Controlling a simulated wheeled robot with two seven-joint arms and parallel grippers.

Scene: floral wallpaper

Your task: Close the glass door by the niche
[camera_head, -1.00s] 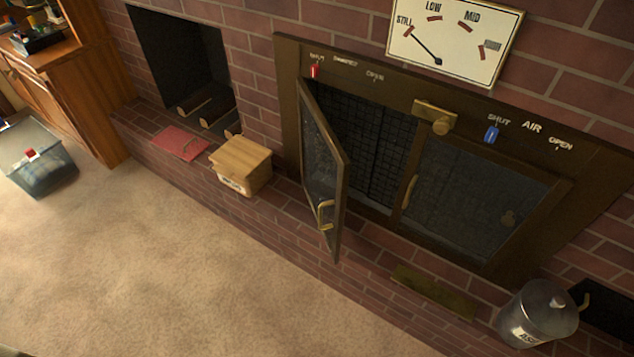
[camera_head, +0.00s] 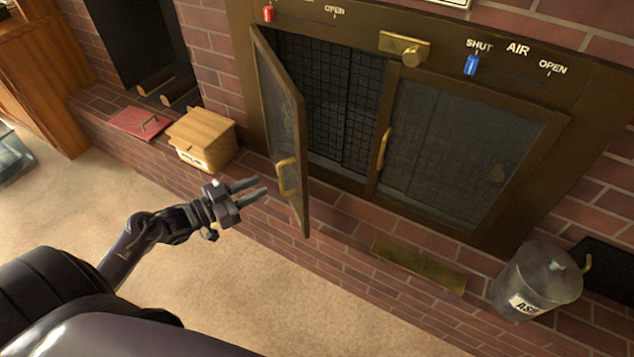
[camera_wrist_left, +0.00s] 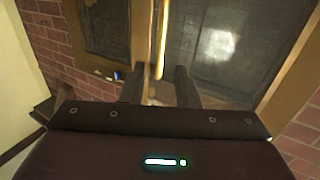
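The left glass door (camera_head: 280,115), the one nearer the dark niche (camera_head: 140,40), stands swung out from the fireplace frame. Its brass handle (camera_head: 285,177) is near the free edge. The right glass door (camera_head: 450,150) is closed. My left gripper (camera_head: 262,188) is open and empty, to the left of the open door, its fingertips pointing at the handle with a small gap. In the left wrist view a vertical brass bar (camera_wrist_left: 162,40) shows ahead between the open fingers (camera_wrist_left: 161,88). My right gripper is not in view.
On the brick ledge are a red folder-like object (camera_head: 140,122), a wooden box (camera_head: 203,138) and a metal ash bucket (camera_head: 537,280). A brass plate (camera_head: 418,267) lies below the doors. The carpet (camera_head: 245,290) in front is clear.

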